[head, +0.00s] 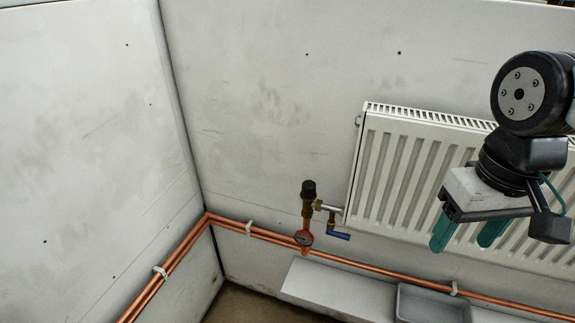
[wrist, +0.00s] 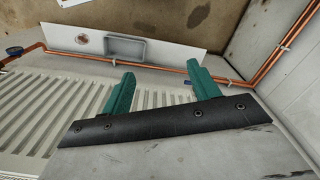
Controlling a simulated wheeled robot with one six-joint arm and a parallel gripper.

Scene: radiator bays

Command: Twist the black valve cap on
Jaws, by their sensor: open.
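A black cap (head: 309,188) sits upright on top of the brass valve (head: 308,208) at the left end of the radiator. I cannot tell how tightly it is seated. My gripper (head: 466,238) is open and empty, with green fingers pointing down, in front of the radiator and well right of the valve. In the wrist view my gripper (wrist: 160,76) has nothing between its fingers. The cap does not show there; a bit of blue lever (wrist: 188,83) shows beside the right finger.
The white radiator (head: 415,175) hangs on the back wall. Copper pipes (head: 260,233) run along the walls below. A pale shelf (head: 335,290) holds a grey tray (head: 433,290). A reddish round thing (wrist: 82,40) lies on the shelf in the wrist view. Space left of the valve is clear.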

